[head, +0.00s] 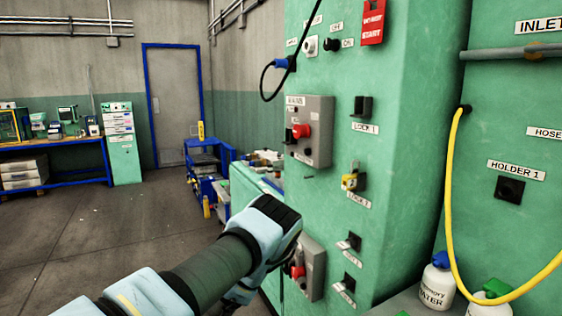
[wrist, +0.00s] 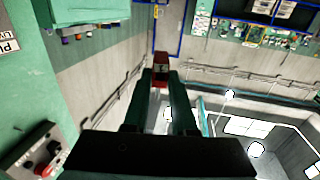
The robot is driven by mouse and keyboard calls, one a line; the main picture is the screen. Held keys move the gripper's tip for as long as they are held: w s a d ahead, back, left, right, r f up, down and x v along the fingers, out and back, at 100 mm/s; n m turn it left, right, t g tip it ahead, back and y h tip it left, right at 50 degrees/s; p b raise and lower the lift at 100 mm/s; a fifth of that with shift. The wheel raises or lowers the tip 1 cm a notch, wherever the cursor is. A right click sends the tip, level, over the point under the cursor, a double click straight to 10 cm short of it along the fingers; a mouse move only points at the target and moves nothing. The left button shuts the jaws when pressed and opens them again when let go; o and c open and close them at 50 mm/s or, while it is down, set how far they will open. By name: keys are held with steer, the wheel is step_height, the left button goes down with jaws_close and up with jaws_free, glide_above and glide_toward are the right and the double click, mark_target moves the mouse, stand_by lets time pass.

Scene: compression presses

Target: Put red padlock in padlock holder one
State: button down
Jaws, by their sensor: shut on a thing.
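The red padlock (wrist: 161,66) shows in the wrist view between the tips of my gripper (wrist: 161,78). My gripper is shut on it and holds it in the air. In the head view the fingers and the padlock are hidden behind my arm. Padlock holder one is the black holder (head: 362,107) above the "LOCK 1" label on the green cabinet front, and it looks empty. My arm's end is below and to the left of it in the head view, apart from it.
A grey switch box (head: 310,130) with a red knob stands out left of holder one. A black cable (head: 272,80) hangs at upper left. A yellow hose (head: 449,190) hangs at right.

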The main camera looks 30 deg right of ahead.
steer(key=s+d+r+m+g+h, duration=0.1)
steer(key=d+r+m+g+h, duration=0.3)
steer(key=d+r, duration=0.7)
steer(key=s+d+r+m+g+h, duration=0.2)
steer(key=d+r+m+g+h, duration=0.3)
steer(key=d+r, duration=0.65)
steer(key=s+d+r+m+g+h, duration=0.1)
steer(key=s+r+m+g, duration=0.1)
steer(key=s+r, duration=0.3)
steer(key=s+d+r+m+g+h+p, duration=0.1)
steer(key=s+r+g, duration=0.3)
steer(key=r, duration=0.9)
steer(key=s+d+r+m+g+h, duration=0.2)
steer(key=s+r+m+g, duration=0.1)
steer(key=s+r, duration=0.4)
step_height(320, 180, up, 3)
steer(key=shift+s+d+f+m+h, duration=0.15)
steer(key=shift+s+d+m+h, duration=0.15)
steer(key=shift+m, duration=0.3)
steer(key=shift+w, duration=0.1)
steer(key=shift+s+d+p, duration=0.2)
steer(key=shift+d+p, duration=0.1)
steer(key=shift+d, duration=2.4)
steer(key=shift+s+d, duration=0.1)
steer(key=shift+d, duration=1.75)
